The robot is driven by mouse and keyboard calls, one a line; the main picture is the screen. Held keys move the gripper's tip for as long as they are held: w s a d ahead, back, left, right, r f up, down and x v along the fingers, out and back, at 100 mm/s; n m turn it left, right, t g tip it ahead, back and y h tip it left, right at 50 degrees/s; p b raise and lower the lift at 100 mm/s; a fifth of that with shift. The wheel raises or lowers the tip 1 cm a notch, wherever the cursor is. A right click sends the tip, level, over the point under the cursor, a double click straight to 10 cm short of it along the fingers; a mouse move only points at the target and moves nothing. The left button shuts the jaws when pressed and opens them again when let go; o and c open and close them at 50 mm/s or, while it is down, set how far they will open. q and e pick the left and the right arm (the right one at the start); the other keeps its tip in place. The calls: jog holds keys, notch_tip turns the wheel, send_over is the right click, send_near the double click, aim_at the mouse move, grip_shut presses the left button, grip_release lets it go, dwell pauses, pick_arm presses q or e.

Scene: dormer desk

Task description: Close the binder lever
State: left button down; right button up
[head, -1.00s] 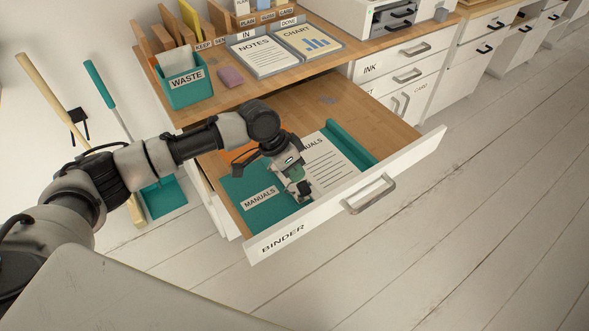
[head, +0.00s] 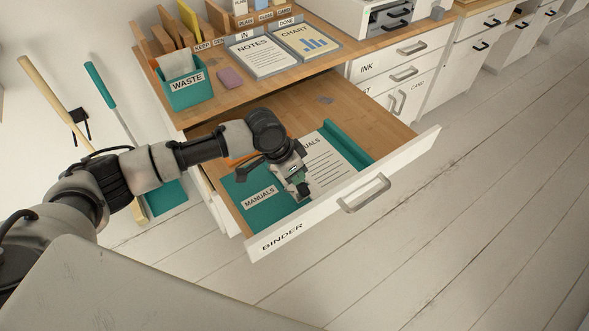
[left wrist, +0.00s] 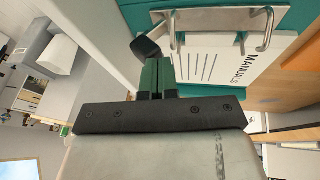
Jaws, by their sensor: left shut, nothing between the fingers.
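The open teal binder (head: 240,196) lies in the pulled-out drawer, with a white MANUALS page (head: 330,160) on it. In the left wrist view its metal ring plate (left wrist: 222,20) shows with arched rings, over the MANUALS page (left wrist: 240,68). A black lever end (left wrist: 146,48) shows just beyond the fingertips; whether they touch it I cannot tell. My left gripper (head: 303,194) is over the binder, near the drawer front. Its green fingers (left wrist: 158,65) are shut with nothing between them. In the head view the gripper hides the ring mechanism. My right gripper is not in view.
The white drawer front (head: 400,165) with its handle (head: 363,193) stands close beside my gripper. An orange item (head: 237,160) lies behind my forearm in the drawer. The desktop above holds a teal waste bin (head: 187,92) and paper trays (head: 262,56). The floor in front is clear.

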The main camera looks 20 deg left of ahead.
aim_at(305, 191)
pick_arm(q)
jog(key=shift+s+d+r, duration=0.15)
jog(key=p, duration=0.2)
jog(key=shift+s+d+t+y+p, duration=0.2)
jog(key=shift+d+t+y+p, duration=0.1)
jog(key=shift+t+y+p, duration=0.1)
jog(key=d+t+y+p, duration=0.1)
jog(key=p, duration=0.2)
jog(key=s+d+y+p, duration=0.1)
jog(key=p, duration=0.1)
jog(key=shift+s+m+t+y+p, duration=0.3)
jog(key=shift+m+t+p, duration=0.1)
jog(key=shift+s+d+f+p, duration=0.4)
jog(key=shift+d+f+p, duration=0.2)
jog(key=shift+p, duration=0.5)
jog(key=shift+f, duration=0.1)
jog(key=shift+a, duration=0.1)
jog(key=shift+w+a+f, duration=0.25)
jog(key=shift+w+a, duration=0.25)
jog(key=shift+a, duration=0.1)
